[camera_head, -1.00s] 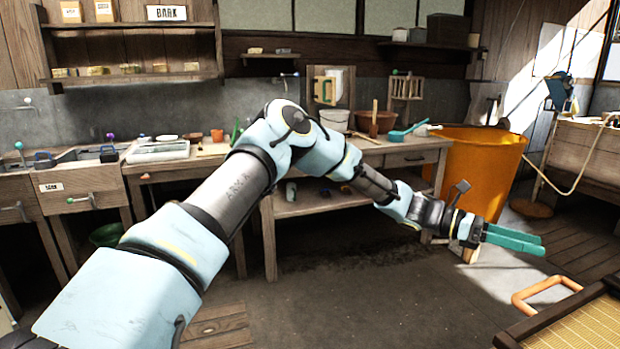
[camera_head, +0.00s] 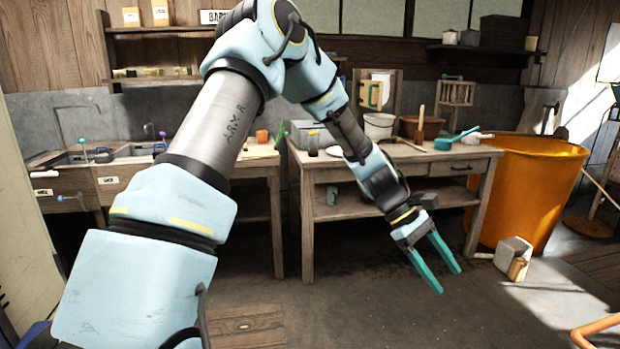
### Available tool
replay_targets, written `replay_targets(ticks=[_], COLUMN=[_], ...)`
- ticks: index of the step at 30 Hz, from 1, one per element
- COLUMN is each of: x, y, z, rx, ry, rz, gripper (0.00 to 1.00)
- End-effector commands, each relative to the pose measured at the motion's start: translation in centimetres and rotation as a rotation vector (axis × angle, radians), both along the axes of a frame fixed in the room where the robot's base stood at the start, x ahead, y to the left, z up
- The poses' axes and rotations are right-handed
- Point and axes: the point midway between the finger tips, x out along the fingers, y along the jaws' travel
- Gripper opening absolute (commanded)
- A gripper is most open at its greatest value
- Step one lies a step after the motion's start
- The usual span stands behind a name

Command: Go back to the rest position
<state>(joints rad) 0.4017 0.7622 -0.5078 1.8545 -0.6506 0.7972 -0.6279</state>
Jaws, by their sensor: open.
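My gripper (camera_head: 447,277) has two long teal fingers. They are spread apart with nothing between them. The gripper hangs over the bare floor in front of the workbench, pointing down and slightly right. My arm is bent, rising from the lower left to an elbow at the top and coming down to the gripper. No other object is touched by the fingers.
The workbench (camera_head: 465,155) with a white bucket (camera_head: 379,127) and a brown basin (camera_head: 421,129) stands behind the gripper. A large orange tub (camera_head: 527,195) is to its right. A small pale box (camera_head: 512,252) is on the floor near the tub. The central floor is clear.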

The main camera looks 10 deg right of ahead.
Motion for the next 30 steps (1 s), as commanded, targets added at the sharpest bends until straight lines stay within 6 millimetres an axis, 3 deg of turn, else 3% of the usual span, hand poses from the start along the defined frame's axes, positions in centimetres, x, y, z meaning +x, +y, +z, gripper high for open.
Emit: replay_targets(ticks=[1, 3, 9, 12, 16, 18, 21, 24, 30], x=[1.9, 4.1, 8.2, 8.7, 7.8, 7.0, 6.1, 5.6, 5.5], y=[3.5, 8.2, 22.1, 29.1, 36.6, 39.5, 41.9, 43.0, 43.2], z=[0.6, 0.8, 3.0, 4.6, 6.5, 7.2, 7.8, 8.0, 8.0], rx=[0.023, 0.055, 0.168, 0.23, 0.302, 0.33, 0.353, 0.364, 0.366], ry=[-0.101, -0.227, -0.528, -0.648, -0.765, -0.806, -0.841, -0.857, -0.86], rz=[-0.015, -0.051, -0.157, -0.218, -0.296, -0.329, -0.364, -0.382, -0.388], gripper=[0.69, 0.69, 0.69, 0.69, 0.69, 0.69, 0.69, 0.69, 0.69])
